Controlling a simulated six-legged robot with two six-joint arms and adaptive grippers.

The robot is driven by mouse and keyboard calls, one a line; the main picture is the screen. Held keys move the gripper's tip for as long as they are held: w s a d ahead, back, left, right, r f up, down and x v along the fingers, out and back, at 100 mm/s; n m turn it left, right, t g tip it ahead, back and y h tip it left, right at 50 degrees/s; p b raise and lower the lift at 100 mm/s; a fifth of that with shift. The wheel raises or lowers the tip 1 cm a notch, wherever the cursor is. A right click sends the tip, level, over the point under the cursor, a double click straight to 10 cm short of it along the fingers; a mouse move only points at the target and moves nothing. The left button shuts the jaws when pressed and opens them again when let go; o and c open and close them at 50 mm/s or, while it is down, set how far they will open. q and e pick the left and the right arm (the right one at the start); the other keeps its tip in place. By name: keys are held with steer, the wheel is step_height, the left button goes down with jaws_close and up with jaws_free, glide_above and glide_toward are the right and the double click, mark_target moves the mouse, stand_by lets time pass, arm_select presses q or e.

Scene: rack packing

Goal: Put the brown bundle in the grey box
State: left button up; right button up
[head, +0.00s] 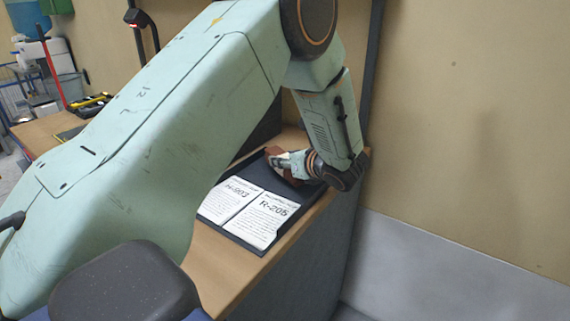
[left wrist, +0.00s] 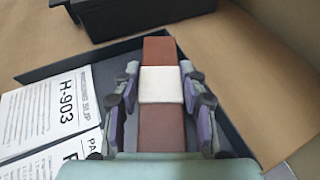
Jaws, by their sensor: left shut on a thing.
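The brown bundle (left wrist: 160,130) is a long reddish-brown block with a white band (left wrist: 161,84) around its middle. My left gripper (left wrist: 160,72) is shut on it at the band, one finger on each side. In the head view my left gripper (head: 277,160) is over the far end of the dark tray, with brown parts of the bundle (head: 274,150) showing beside it. Whether the bundle touches the tray, I cannot tell. A dark grey box (left wrist: 145,16) stands beyond the bundle in the left wrist view, partly cut off. My right gripper is not in view.
The dark tray (head: 236,237) lies on the wooden bench and holds two printed sheets, H-903 (head: 230,198) and R-205 (head: 265,218). A wall (head: 460,130) rises at the right. My left arm hides much of the bench.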

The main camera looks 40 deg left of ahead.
arm_select(q)
steer(key=shift+a+f, duration=0.15)
steer(key=shift+f, duration=0.45)
steer(key=shift+f, duration=0.1)
steer(key=o, duration=1.3)
steer(key=shift+o, duration=0.2)
